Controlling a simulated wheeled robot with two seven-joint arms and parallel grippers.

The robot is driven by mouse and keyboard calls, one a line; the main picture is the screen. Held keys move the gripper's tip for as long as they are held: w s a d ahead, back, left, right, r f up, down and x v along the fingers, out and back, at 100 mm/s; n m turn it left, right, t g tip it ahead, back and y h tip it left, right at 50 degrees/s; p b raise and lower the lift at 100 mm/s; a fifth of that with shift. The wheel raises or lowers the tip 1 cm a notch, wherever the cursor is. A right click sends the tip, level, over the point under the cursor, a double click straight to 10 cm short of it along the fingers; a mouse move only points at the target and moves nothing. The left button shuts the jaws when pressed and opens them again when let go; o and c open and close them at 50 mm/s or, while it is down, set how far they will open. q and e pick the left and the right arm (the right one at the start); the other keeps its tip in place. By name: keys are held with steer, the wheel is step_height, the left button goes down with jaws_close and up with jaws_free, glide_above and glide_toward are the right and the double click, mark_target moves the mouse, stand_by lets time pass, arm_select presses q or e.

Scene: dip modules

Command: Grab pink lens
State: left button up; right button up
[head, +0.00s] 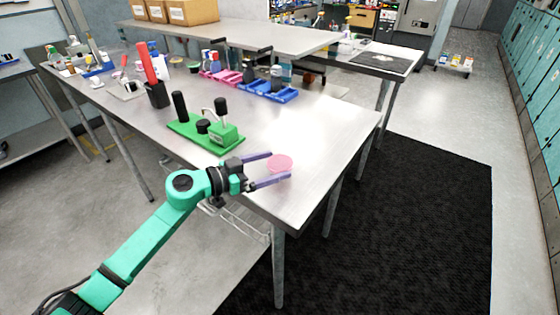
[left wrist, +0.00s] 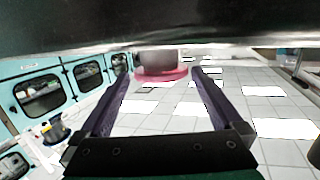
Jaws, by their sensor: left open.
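The pink lens (head: 280,162) is a round, flat pink disc near the front right corner of the metal table. It also shows in the left wrist view (left wrist: 163,76), beyond and between the finger ends, with a grey round shape against it. My left gripper (head: 277,166) is open, its two purple fingers pointing at the lens, one on each side of it. I cannot tell whether the fingers touch it. My right gripper is in neither view.
A green stand (head: 206,133) with black knobs is on the table behind my left gripper. A black holder with a red-handled tool (head: 149,63) and blue trays (head: 283,95) stand farther back. The table (head: 330,125) is bare to the right of the lens.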

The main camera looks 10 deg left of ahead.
arm_select(q)
steer(key=shift+x, duration=0.8)
steer(key=shift+a, duration=0.15)
steer(key=c, duration=1.1)
